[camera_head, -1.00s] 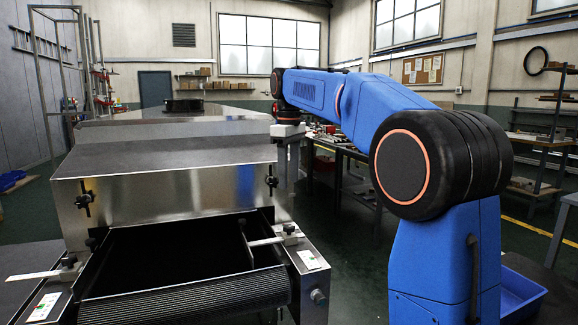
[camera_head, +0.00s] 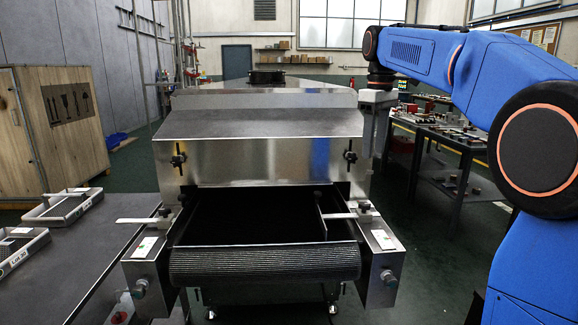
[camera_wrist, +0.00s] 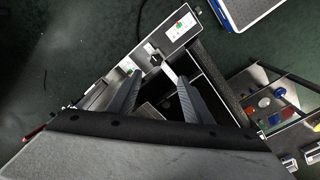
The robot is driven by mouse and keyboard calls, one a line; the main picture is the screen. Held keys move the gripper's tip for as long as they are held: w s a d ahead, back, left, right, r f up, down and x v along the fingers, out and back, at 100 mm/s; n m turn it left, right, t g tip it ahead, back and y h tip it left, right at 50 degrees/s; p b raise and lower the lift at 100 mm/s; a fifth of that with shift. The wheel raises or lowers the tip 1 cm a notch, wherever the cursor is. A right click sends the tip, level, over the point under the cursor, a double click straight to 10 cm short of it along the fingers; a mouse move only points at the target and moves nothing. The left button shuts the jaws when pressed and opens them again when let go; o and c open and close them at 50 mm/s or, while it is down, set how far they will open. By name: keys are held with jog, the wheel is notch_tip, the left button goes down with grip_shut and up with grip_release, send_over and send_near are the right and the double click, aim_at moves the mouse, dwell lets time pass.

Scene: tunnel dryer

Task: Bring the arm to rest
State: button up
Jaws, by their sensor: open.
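My blue arm reaches in from the right in the head view, with its end hanging downward beside the right side of the steel tunnel dryer (camera_head: 255,135). The fingers are seen above the side box (camera_wrist: 165,35) and dark belt opening of the machine. I cannot tell the height between them.
The ribbed belt end (camera_head: 265,263) juts out at the front. Two grey trays (camera_head: 65,205) lie on the dark table (camera_head: 85,255) at left, with a wooden crate (camera_head: 52,125) behind. A workbench (camera_head: 450,140) with parts stands at right. Open floor lies between bench and dryer.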

jog(key=s+f+m+t, duration=0.1)
jog(key=s+f+m, duration=0.1)
jog(key=s+f, duration=0.5)
jog(key=s+f+m+t, duration=0.1)
jog(key=s+f+m, duration=0.1)
jog(key=s, duration=0.9)
jog(key=s+d+f+m+t, duration=0.1)
jog(key=s+f+m, duration=0.3)
jog(key=s+f, duration=1.3)
notch_tip(320, 180, down, 2)
jog(key=shift+f+t, duration=0.15)
jog(key=shift+t, duration=0.65)
